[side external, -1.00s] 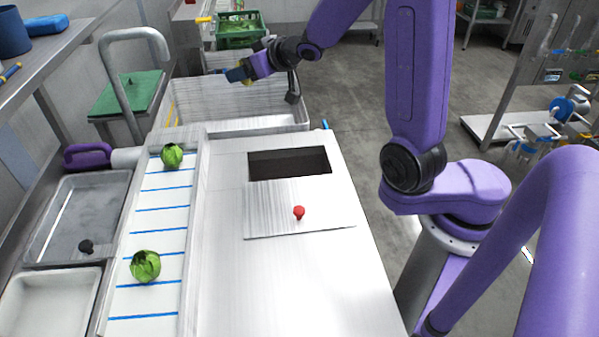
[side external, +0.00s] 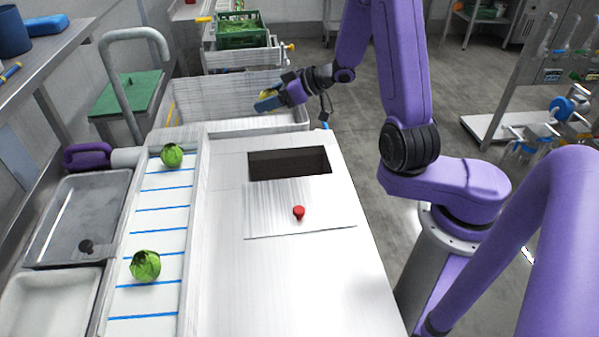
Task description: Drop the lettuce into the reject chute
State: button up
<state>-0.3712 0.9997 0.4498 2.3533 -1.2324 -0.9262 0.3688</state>
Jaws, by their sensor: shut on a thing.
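One lettuce (side external: 172,155) sits at the far end of the white, blue-striped belt. Another lettuce (side external: 146,266) sits nearer on the same belt. The chute (side external: 290,163) is a dark, uncovered rectangular opening in the worktop. A flat metal cover (side external: 270,211) with a red knob (side external: 299,212) lies just in front of the opening. My gripper (side external: 266,101) is above the right part of the steel basin, beyond the chute. It is shut on a small yellow and blue thing, too small and covered to identify. Both lettuces are well apart from my gripper.
The steel basin (side external: 190,125) stands behind the worktop, with a green crate (side external: 242,35) farther back. Two trays, one grey (side external: 108,190) and one white (side external: 45,303), lie left of the belt (side external: 150,224). The worktop front (side external: 290,285) is clear.

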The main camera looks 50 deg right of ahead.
jog(key=s+f+n+g+y, duration=0.2)
jog(key=s+f, duration=0.4)
jog(key=f, duration=0.5)
jog(key=shift+s+n+g+y, duration=0.35)
jog(key=shift+n+y, duration=0.55)
jog(key=shift+n, duration=0.3)
jog(key=o, duration=1.2)
jog(key=shift+s, duration=0.1)
jog(key=shift+c, duration=0.2)
jog(key=shift+r, duration=0.1)
jog(key=v, duration=1.7)
jog(key=shift+s+d, duration=0.2)
